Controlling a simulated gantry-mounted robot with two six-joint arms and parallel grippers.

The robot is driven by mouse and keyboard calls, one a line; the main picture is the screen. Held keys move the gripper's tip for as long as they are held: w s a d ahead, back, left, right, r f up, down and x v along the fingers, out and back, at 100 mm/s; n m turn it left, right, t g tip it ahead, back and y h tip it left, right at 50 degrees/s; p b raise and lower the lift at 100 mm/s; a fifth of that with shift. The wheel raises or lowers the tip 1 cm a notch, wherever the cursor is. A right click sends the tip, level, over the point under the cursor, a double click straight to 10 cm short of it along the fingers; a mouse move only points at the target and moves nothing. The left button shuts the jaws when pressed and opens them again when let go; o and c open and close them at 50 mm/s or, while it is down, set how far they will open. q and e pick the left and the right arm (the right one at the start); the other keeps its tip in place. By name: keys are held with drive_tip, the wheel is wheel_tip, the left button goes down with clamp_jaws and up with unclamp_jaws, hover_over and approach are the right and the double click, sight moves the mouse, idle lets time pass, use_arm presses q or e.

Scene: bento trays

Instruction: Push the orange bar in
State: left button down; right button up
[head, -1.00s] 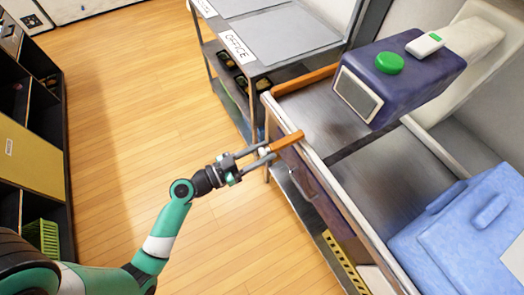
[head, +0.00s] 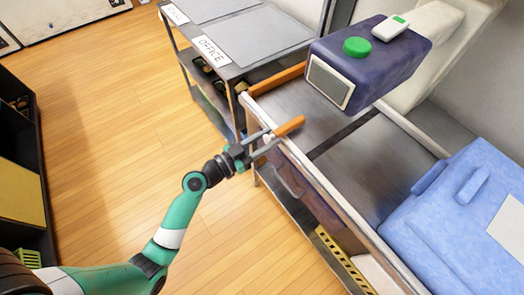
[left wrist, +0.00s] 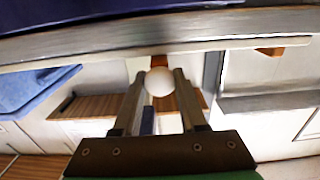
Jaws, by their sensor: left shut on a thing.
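The orange bar (head: 291,126) lies across the near rim of the metal counter in the head view, with most of its visible length inside the rim. Its outer end has a white round knob (head: 268,138). My left gripper (head: 266,139) is at that outer end, by the rim, with its fingers shut on the knob. In the left wrist view the knob (left wrist: 160,81) sits between the two fingertips, and a small orange piece of the bar (left wrist: 160,61) shows behind it, under the counter's edge. The rest of the bar is hidden there. My right gripper is not in view.
A dark blue scanner-like box (head: 385,62) with a green button (head: 357,47) stands over the counter (head: 385,170). A blue case (head: 465,215) is at the right. Floor to the left is clear.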

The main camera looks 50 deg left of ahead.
use_arm(q)
drive_tip(key=shift+w, duration=0.2)
drive_tip(key=shift+f, duration=0.1)
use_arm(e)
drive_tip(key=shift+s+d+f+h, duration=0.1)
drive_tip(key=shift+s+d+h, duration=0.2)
use_arm(q)
drive_tip(key=c, duration=0.8)
unclamp_jaws()
drive_tip(key=o, duration=0.3)
drive_tip(key=shift+w, duration=0.25)
drive_tip(key=shift+s, duration=0.1)
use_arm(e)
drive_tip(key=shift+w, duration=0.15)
use_arm(q)
drive_tip(key=shift+s, duration=0.1)
drive_tip(key=s, duration=0.7)
drive_tip(key=s+a, duration=0.1)
drive_tip(key=s, duration=0.3)
drive_tip(key=shift+s+a, duration=0.1)
drive_tip(key=shift+s, duration=0.15)
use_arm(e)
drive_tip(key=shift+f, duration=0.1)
